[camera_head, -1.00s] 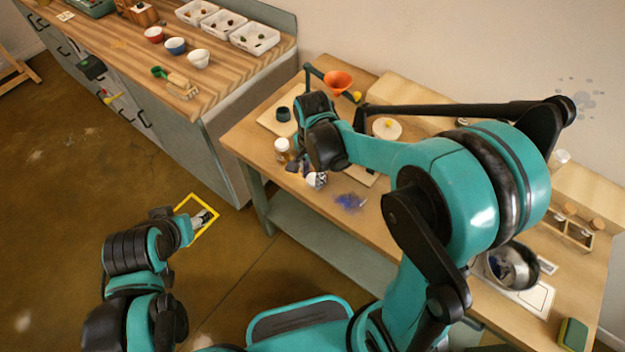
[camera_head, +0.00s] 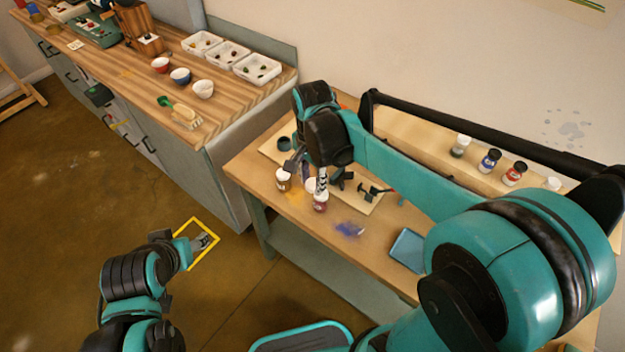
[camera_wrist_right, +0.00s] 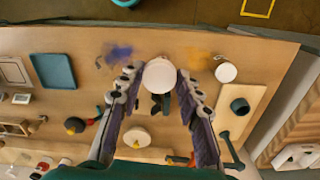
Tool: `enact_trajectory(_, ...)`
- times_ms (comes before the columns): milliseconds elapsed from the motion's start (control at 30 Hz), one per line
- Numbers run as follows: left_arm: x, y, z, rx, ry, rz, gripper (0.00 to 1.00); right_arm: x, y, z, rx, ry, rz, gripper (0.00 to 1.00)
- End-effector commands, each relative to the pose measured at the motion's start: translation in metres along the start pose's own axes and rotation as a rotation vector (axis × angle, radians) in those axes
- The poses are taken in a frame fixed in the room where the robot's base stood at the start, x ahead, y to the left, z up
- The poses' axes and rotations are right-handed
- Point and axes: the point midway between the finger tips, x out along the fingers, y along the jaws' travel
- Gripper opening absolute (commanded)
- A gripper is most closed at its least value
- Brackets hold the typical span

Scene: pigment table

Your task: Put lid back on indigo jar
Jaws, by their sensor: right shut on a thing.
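My right gripper (camera_head: 312,180) is low over the front of the work table (camera_head: 262,187). It is shut on a round white lid, which shows between its fingertips in the right wrist view (camera_wrist_right: 159,75). A small dark-bodied jar (camera_head: 320,204) stands directly at the fingertips. The fingers partly cover it, and I cannot tell whether the lid touches its rim or what its label says. Another jar (camera_head: 283,181) with a white lid stands just left of it; it also shows in the wrist view (camera_wrist_right: 226,71). My left gripper (camera_head: 203,241) hangs over the floor, its jaws unclear.
Blue powder (camera_head: 348,230) and orange powder (camera_head: 293,195) lie near the jar. A blue tray (camera_head: 407,248) is to the right. Several lidded jars, such as a red one (camera_head: 515,173), stand along the back ledge. A counter (camera_head: 225,105) with bowls is at the left.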

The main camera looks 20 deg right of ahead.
Motion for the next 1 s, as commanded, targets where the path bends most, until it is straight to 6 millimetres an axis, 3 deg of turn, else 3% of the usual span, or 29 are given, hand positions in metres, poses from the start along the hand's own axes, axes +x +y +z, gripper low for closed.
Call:
enact_trajectory(267, 0.005, 0.000, 0.003, 0.000, 0.000, 0.000, 0.55, 0.008, -0.001, -0.005, -0.081, 0.000, 0.000, 0.25)
enact_trajectory(700, 0.037, 0.000, 0.026, 0.000, 0.000, 0.000, 0.55, 0.068, -0.007, -0.051, -0.900, 0.000, 0.000, 0.25)
enact_trajectory(1000, 0.040, 0.000, 0.029, 0.000, 0.000, 0.000, 0.55, 0.076, -0.007, -0.060, -1.073, 0.000, 0.000, 0.25)
